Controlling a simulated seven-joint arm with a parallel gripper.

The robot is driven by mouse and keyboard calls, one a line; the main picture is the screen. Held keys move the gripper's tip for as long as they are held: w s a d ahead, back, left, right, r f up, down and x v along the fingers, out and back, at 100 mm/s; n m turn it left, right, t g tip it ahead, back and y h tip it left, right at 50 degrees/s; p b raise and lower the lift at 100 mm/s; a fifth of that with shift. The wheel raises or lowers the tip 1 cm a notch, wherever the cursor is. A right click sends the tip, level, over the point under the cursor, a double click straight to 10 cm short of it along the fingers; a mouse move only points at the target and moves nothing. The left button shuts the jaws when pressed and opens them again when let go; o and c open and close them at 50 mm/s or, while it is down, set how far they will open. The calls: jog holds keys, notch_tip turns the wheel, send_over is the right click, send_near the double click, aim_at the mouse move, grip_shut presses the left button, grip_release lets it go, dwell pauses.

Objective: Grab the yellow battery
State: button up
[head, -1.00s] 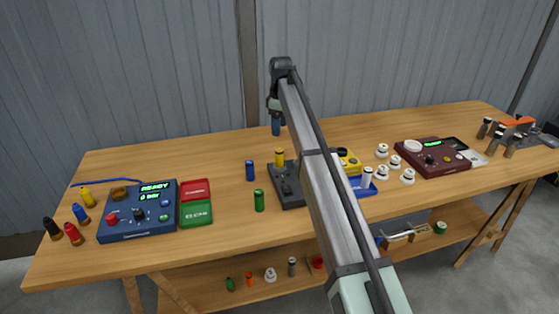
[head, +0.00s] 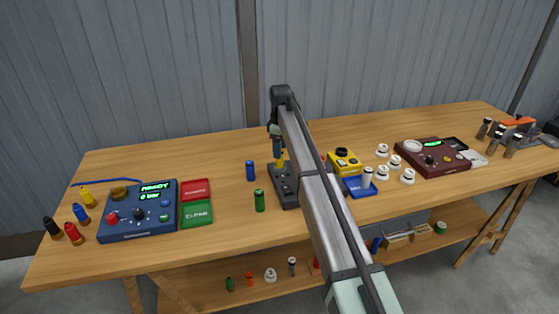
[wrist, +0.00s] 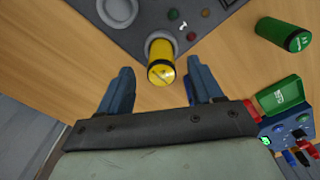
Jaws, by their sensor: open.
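The yellow battery (head: 281,161) stands at the far end of a dark grey device (head: 287,187) on the bench, partly hidden by my gripper in the head view. In the wrist view the yellow battery (wrist: 161,64) rises from the edge of the dark device (wrist: 203,18). My gripper (head: 278,152) is low over that end of the device, pointing down. In the wrist view its two blue-grey fingers are spread wide, with the battery showing in the gap between their tips. I cannot tell whether either finger touches it.
A blue cylinder (head: 250,171) and a green cylinder (head: 259,200) stand left of the device; the green one also shows in the wrist view (wrist: 285,34). A blue READY console (head: 140,213) sits farther left. A yellow device (head: 344,162) stands to the right.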

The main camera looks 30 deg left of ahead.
jog(key=shift+s+a+f, duration=0.1)
jog(key=shift+f, duration=1.05)
jog(key=shift+a+f, duration=0.1)
jog(key=shift+f, duration=1.05)
jog(key=shift+c, duration=0.4)
jog(key=c, duration=1.1)
